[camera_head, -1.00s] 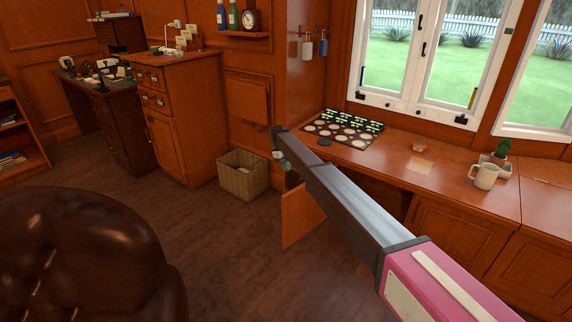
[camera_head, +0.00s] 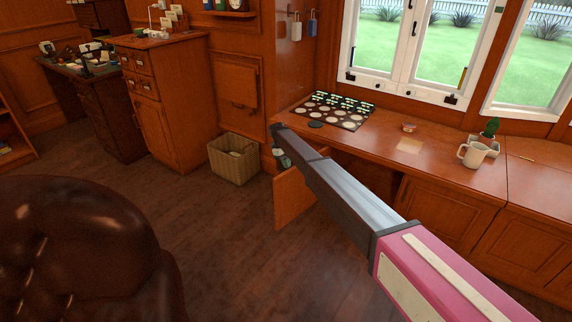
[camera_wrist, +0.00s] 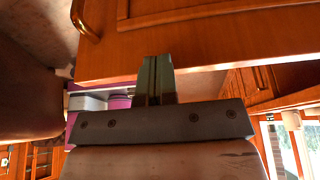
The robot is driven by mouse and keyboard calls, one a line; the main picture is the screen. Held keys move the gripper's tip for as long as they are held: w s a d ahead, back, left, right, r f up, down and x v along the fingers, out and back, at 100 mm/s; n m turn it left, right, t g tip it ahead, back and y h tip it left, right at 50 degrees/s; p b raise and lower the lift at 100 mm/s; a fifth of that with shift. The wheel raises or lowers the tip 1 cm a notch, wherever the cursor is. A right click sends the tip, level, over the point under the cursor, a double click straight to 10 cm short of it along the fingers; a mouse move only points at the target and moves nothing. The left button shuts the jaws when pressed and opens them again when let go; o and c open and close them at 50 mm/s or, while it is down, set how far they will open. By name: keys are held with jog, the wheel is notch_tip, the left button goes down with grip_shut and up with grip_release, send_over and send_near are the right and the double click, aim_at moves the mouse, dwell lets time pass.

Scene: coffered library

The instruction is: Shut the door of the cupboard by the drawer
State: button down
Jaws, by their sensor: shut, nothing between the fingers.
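A wooden cupboard door (camera_head: 293,203) stands open under the window counter, jutting into the room. My gripper (camera_head: 282,158) is at the far end of my arm, beside the top of this door; its fingers are small and partly hidden there. In the wrist view my gripper (camera_wrist: 157,72) is shut and empty, its fingertips overlapping the lower edge of a wooden panel (camera_wrist: 200,45) with a curved bronze handle (camera_wrist: 86,22). I cannot tell whether they touch it. My arm hides part of the cupboard opening.
A wicker basket (camera_head: 234,161) stands on the floor left of the door. A brown leather chair (camera_head: 80,250) fills the lower left. The counter (camera_head: 370,150) bears a mug (camera_head: 474,155) and a dark tray of discs (camera_head: 318,114). The floor between chair and door is clear.

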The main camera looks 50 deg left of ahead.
jog(key=w+d+n+t+y, duration=0.15)
jog(key=w+d+n, duration=0.3)
jog(key=d, duration=0.75)
jog(key=w+d+n+t, duration=0.2)
jog(key=w+d+n, duration=0.25)
jog(key=d, duration=0.65)
jog(key=w+d+n+y, duration=0.1)
jog(key=w+d+n, duration=0.3)
jog(key=w, duration=0.9)
jog(key=w+d+n+y, duration=0.2)
jog(key=w+d+n, duration=0.2)
jog(key=w, duration=0.9)
jog(key=shift+d, duration=0.3)
jog(key=shift+t, duration=0.25)
